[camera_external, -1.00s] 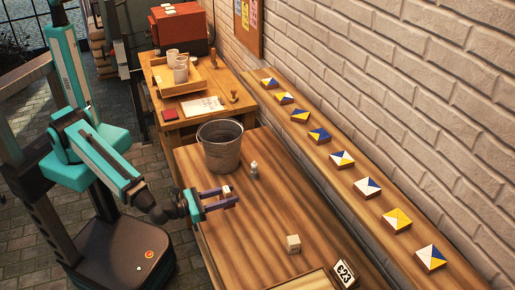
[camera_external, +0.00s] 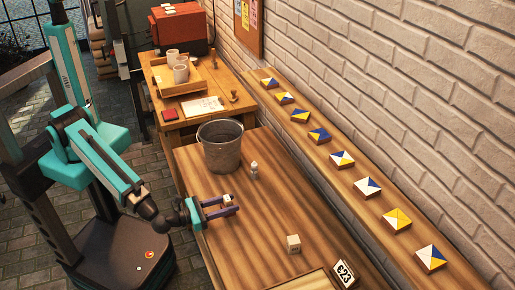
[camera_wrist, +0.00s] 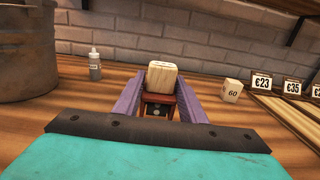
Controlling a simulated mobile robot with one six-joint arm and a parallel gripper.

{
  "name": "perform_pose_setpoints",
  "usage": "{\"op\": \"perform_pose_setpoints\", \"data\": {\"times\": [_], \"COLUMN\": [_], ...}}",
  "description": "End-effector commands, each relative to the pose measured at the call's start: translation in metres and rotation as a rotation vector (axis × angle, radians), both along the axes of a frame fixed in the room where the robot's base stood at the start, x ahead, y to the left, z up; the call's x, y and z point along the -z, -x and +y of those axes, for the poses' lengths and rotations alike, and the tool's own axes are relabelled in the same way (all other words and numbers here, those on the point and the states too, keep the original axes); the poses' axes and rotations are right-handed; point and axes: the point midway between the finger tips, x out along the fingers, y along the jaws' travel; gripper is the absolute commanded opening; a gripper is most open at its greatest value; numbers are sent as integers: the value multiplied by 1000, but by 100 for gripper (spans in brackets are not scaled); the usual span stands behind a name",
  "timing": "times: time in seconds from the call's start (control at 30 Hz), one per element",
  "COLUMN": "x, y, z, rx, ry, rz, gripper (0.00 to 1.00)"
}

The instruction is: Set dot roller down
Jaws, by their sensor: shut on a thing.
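My gripper (camera_external: 226,205) is shut on the dot roller (camera_wrist: 162,75) low over the near left part of the wooden table. The roller shows a pale wooden block on top and a dark reddish-brown part below, between the two purple fingers in the wrist view. In the external view only its small pale top shows between the fingers. Its underside is hidden, and I cannot tell whether it touches the table (camera_external: 262,205).
A metal bucket (camera_external: 220,146) and a small bottle (camera_external: 254,170) stand farther back. A pale block marked 60 (camera_wrist: 231,90) sits to the right, near price cards (camera_wrist: 292,86). Painted tiles (camera_external: 368,187) line the wall shelf. The table between gripper and block is clear.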

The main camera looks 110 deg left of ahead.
Motion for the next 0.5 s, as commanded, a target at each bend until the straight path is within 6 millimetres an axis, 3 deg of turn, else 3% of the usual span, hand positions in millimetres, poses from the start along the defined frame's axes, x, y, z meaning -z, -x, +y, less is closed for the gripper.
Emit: {"op": "perform_pose_setpoints", "data": {"times": [0.5], "x": [34], "y": [0], "z": [0], "rx": [0], "ry": [-1], "rz": [-1], "gripper": [14]}}
